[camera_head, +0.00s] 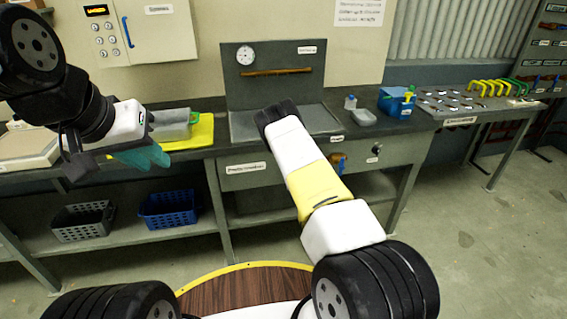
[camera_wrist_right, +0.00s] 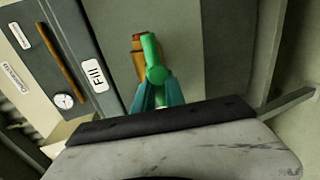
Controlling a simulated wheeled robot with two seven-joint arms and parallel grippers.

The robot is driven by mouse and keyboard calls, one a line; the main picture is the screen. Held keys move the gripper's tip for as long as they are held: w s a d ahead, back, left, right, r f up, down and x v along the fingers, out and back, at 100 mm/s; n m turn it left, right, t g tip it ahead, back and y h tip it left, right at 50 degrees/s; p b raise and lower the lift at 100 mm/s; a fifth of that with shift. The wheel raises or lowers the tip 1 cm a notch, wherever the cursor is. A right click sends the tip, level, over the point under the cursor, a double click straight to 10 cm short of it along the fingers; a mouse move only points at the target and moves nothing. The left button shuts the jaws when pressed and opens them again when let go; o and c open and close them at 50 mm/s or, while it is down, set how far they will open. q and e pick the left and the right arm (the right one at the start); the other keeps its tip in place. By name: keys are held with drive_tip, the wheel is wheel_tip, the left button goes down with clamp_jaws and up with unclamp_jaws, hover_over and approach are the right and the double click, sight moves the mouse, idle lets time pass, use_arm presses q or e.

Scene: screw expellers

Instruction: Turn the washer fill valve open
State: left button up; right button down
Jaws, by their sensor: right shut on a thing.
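The washer fill valve has a green handle (camera_wrist_right: 152,48) on a brass-orange body (camera_wrist_right: 137,55), next to the "Fill" label (camera_wrist_right: 97,75) in the right wrist view. My right gripper (camera_wrist_right: 156,92) has its teal fingers closed on the near end of the green handle.
A gauge (camera_head: 246,54) and a brown rail (camera_head: 276,71) are on the washer's back panel. A blue bin (camera_head: 397,102) stands to the right. A yellow board (camera_head: 197,131) lies at the left. Baskets (camera_head: 168,211) sit on the lower shelf.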

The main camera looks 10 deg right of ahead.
drive_tip(key=shift+f, duration=0.1)
drive_tip(key=c, duration=1.7)
unclamp_jaws()
drive_tip(key=shift+s, duration=0.1)
drive_tip(key=v, duration=0.7)
drive_tip(key=shift+s, duration=0.3)
